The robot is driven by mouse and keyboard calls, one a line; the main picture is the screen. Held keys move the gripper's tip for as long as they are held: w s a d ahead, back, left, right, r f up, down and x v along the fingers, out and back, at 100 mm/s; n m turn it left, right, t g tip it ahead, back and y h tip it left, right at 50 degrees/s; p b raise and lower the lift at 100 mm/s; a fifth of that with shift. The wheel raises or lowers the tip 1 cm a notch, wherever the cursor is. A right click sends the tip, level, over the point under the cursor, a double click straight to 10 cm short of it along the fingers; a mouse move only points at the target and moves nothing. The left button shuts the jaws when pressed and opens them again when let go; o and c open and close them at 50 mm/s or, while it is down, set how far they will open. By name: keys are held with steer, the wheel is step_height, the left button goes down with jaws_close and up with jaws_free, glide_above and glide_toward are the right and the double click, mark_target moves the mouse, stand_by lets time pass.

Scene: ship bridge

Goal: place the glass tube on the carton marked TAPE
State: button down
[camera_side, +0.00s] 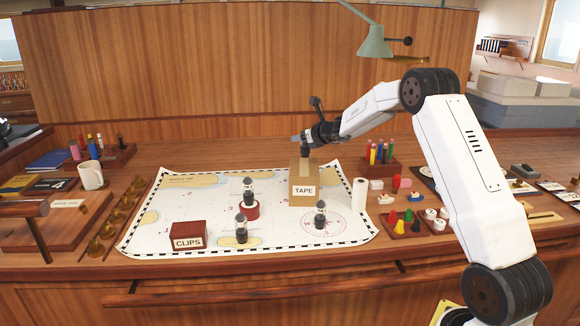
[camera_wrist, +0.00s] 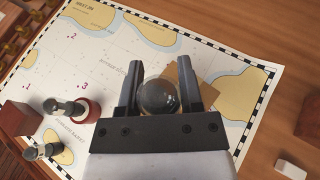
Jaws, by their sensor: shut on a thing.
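My gripper (camera_side: 306,141) is shut on a glass tube; in the wrist view its clear round dome (camera_wrist: 158,96) shows between the two fingers. In the side view the held tube's dark base (camera_side: 306,152) is right at the top of the tan carton marked TAPE (camera_side: 304,191). I cannot tell whether it touches the carton. The carton also shows partly behind the fingers in the wrist view (camera_wrist: 184,72). Other similar tubes stand on the chart: one on a red round stand (camera_side: 249,188), one at front (camera_side: 241,230), one right of it (camera_side: 320,216).
A red box marked CLIPS (camera_side: 188,236) sits on the chart (camera_side: 150,235). A white roll (camera_side: 359,195) stands right of the carton, with a pen holder (camera_side: 380,160) behind. A mug (camera_side: 91,176) is at left. The chart's left middle is mostly clear.

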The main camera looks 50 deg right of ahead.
mark_target(302, 146)
steer(key=shift+w+d+f, duration=0.1)
steer(key=shift+w+f, duration=0.15)
steer(key=shift+f, duration=1.55)
steer(key=shift+f, duration=0.1)
steer(key=shift+c, duration=1.2)
jaws_free()
steer(key=shift+s+r, duration=0.1)
steer(key=shift+r, duration=0.1)
steer(key=shift+s+r, duration=0.1)
steer(key=shift+s, duration=0.1)
steer(key=v, duration=1.1)
steer(key=shift+s, duration=0.2)
